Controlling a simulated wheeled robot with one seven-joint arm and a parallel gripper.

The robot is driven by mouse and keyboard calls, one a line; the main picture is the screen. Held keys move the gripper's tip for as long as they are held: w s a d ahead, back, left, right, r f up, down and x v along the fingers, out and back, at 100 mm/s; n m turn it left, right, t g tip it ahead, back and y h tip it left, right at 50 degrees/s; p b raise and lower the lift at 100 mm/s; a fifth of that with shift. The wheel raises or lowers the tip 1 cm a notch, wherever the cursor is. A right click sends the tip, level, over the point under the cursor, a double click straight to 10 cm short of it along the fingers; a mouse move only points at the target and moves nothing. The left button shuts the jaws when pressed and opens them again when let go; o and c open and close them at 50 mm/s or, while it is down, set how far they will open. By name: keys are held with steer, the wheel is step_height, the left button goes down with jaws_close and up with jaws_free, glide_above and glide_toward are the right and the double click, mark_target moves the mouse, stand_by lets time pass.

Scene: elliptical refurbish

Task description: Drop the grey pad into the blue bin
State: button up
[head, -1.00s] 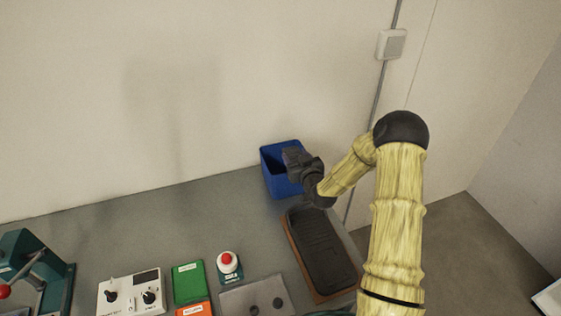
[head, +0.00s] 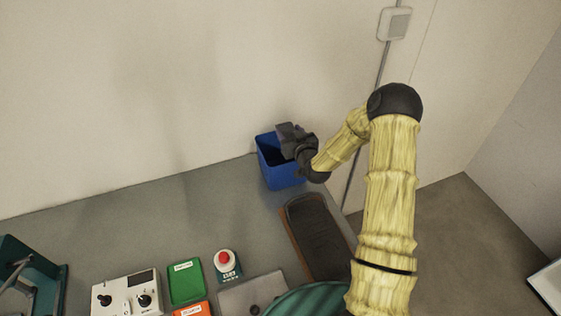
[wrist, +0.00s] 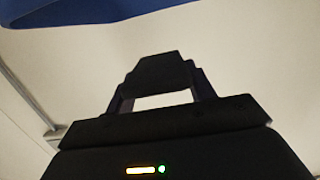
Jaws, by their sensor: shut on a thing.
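The blue bin (head: 281,174) stands on the worktop near the wall, at the back right. Its blue side also shows at the top left of the wrist view (wrist: 80,10). My gripper (head: 293,146) is above the bin's right part, close to its rim. It is shut on a small dark block, which I take to be the grey pad (wrist: 160,72), held between the fingers in the wrist view. In the head view the pad and the dark gripper are hard to tell apart. My gripper hides part of the bin's opening.
A long dark tray (head: 318,235) with a brown edge lies in front of the bin. The worktop left of the bin is clear.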

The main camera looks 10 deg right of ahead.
step_height(320, 180, down, 6)
steer(key=shift+r+b, duration=0.15)
steer(key=shift+b, duration=0.85)
steer(key=o, duration=1.3)
steer(key=shift+s, duration=0.15)
steer(key=b+v, duration=0.6)
steer(key=v, duration=1.1)
steer(key=shift+d, duration=0.15)
